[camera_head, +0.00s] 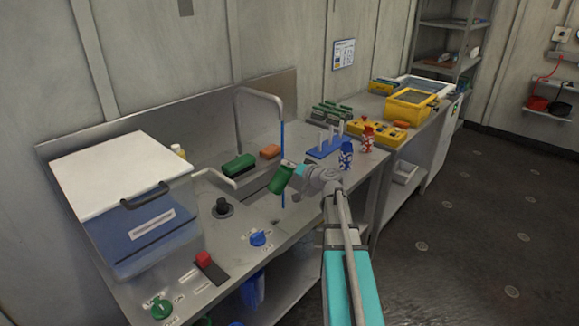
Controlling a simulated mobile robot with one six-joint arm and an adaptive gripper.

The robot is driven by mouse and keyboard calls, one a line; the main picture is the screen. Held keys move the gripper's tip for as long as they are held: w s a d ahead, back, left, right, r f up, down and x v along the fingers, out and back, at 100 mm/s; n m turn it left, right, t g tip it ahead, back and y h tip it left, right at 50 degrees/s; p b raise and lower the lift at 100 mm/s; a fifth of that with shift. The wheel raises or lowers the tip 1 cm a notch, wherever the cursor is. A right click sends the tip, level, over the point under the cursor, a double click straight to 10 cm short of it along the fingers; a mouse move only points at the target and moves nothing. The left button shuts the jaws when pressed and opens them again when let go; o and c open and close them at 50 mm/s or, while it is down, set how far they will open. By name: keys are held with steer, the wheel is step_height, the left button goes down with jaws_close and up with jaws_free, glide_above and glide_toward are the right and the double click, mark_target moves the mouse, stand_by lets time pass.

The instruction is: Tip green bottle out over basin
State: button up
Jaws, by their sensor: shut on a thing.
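The green bottle (279,182) is held in my gripper (291,170), which is shut on it. The bottle is tilted, with its lower end pointing down and left. It hangs over the right part of the metal basin (255,183) set in the counter. The bottle's opening is too small to make out, and no liquid is visible. The arm hides part of the counter in front of the basin.
A green block (238,166) and an orange block (270,151) lie behind the basin. A white-lidded box (115,185) stands left; a blue rack (325,148) stands right.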

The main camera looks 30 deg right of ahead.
steer(key=f+m+b, duration=0.1)
steer(key=d+f+m+b, duration=0.1)
steer(key=m, duration=0.1)
steer(key=shift+w+y+b, duration=0.1)
steer(key=shift+y+b, duration=0.25)
steer(key=shift+y, duration=0.05)
steer(key=shift+d+f+m+t+b, duration=0.1)
steer(key=shift+f+m+t+b, duration=0.45)
steer(key=shift+m+b, duration=0.95)
steer(key=shift+d+f+m+t+b, duration=0.1)
steer(key=shift+f+m+b, duration=0.75)
steer(key=shift+m, duration=1.4)
steer(key=shift+f+m+t+b, duration=0.35)
steer(key=shift+f+m+b, duration=0.6)
steer(key=shift+m, duration=0.9)
steer(key=shift+r, duration=0.2)
